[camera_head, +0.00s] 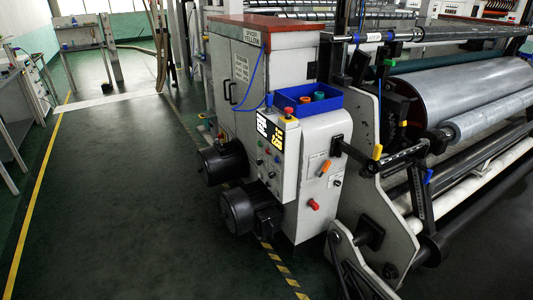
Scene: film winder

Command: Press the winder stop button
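The film winder (234,66) is a grey machine with a cabinet, a control panel and large film rollers to the right. Its control panel (272,165) has lit displays and several small coloured buttons, too small to read. A red mushroom-shaped button (288,111) stands at the panel's top edge. A red knob (313,205) and an orange knob (325,167) are on the side face. No readable label shows which one is the stop button. Neither of my grippers is in view.
Two black motors (222,162) (250,208) jut out low in front of the panel. A blue tray (304,102) with coloured items sits above it. The green floor (110,200) to the left is clear, with a yellow line (35,205). White benches (25,90) stand far left.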

